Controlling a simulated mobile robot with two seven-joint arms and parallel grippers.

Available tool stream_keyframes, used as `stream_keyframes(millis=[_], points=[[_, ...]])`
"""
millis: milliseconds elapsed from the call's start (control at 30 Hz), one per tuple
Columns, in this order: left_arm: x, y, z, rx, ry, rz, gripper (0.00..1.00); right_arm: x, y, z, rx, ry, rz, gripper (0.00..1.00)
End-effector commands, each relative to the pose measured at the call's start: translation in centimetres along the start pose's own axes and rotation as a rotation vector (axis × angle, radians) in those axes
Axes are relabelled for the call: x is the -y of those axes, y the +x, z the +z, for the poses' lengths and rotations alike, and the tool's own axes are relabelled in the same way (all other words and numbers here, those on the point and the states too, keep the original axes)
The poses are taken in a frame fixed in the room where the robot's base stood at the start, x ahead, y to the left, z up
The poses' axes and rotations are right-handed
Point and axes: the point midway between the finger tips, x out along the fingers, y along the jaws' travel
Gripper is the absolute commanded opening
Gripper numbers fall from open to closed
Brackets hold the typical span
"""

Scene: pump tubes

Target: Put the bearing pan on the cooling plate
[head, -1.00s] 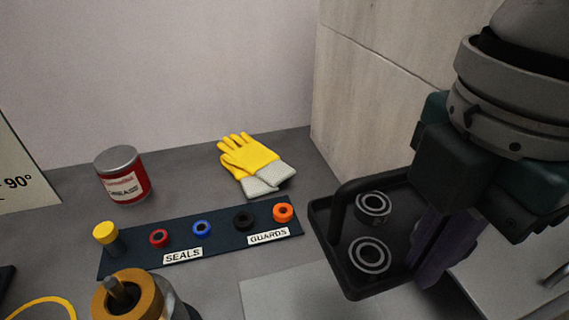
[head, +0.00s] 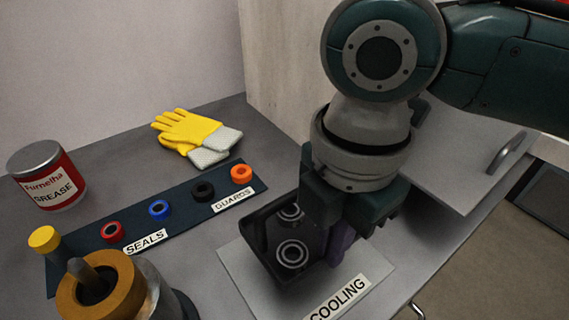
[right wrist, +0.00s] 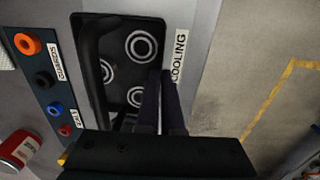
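The bearing pan (head: 267,238) is a black tray with a raised rim and a handle, holding bearings; two show in the head view and three in the right wrist view, where the pan (right wrist: 115,32) is upper left of centre. The cooling plate (head: 238,272) is a light grey square with a "COOLING" label at its front right edge. The pan is over the plate; I cannot tell whether it touches. My right gripper (head: 338,243) is shut on the pan's right side; its dark purple fingers (right wrist: 160,88) also show in the right wrist view. My left gripper is out of view.
A dark strip (head: 135,232) with coloured rings lies left of the plate. A wall (head: 285,50) rises behind; a grey panel with a handle (head: 505,152) is at right.

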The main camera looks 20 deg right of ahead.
Motion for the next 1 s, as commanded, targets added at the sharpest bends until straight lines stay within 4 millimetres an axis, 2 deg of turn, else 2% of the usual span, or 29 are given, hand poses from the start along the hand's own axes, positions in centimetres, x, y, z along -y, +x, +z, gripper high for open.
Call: stream_keyframes(millis=[167, 433, 867, 900, 1000], points=[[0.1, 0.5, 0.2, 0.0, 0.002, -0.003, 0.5, -0.1, 1.5, -0.1, -0.002, 0.002, 0.003, 0.0], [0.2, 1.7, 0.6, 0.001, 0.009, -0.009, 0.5, 0.0, 5.2, -0.1, -0.001, 0.001, 0.002, 0.0], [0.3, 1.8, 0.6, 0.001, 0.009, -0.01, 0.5, 0.0, 5.7, -0.1, -0.002, 0.0, 0.004, 0.0], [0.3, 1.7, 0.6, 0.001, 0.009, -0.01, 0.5, 0.1, 5.7, 0.0, -0.001, 0.0, 0.002, 0.08], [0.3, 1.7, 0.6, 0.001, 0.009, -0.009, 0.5, 0.1, 5.7, 0.0, -0.001, 0.0, 0.001, 0.19]])
